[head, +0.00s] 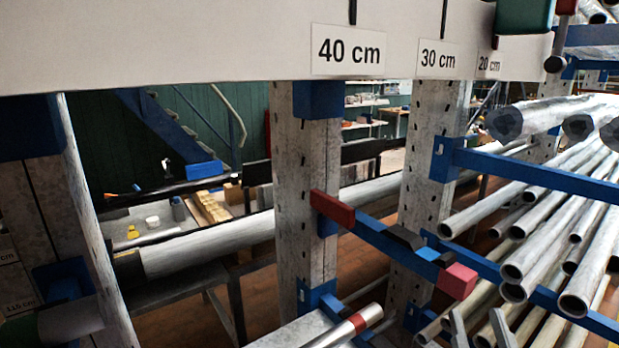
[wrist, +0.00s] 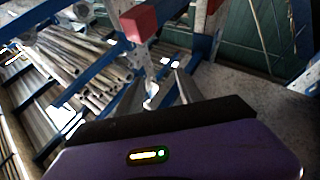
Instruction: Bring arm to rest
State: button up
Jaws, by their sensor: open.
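My gripper (wrist: 166,88) is open in the wrist view, its two grey fingers apart with nothing visible between them. Its purple body with a small lit indicator fills the bottom of that view. A blue rack arm with a red end block (wrist: 138,22) lies just beyond the fingers. In the head view, a blue arm with a red end block (head: 458,281) projects from an upright post. Two grey prongs at the bottom edge of the head view look like my fingertips, but I cannot be sure. The rest of my arm is hidden there.
Blue rack arms carry many metal tubes (head: 560,250) at the right. Perforated grey posts (head: 304,190) stand in the middle. A white board with a "40 cm" label (head: 348,50) spans the top.

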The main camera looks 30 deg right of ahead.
jog(key=s+a+f+n+g+y, duration=0.4)
jog(key=s+a+f+n+y, duration=0.2)
jog(key=s+a+f+y, duration=0.7)
jog(key=s+a+f, duration=0.2)
jog(key=a+f, duration=0.3)
jog(key=a, duration=0.1)
jog(key=shift+g+b, duration=0.3)
jog(key=shift+b, duration=0.05)
dwell(0.6)
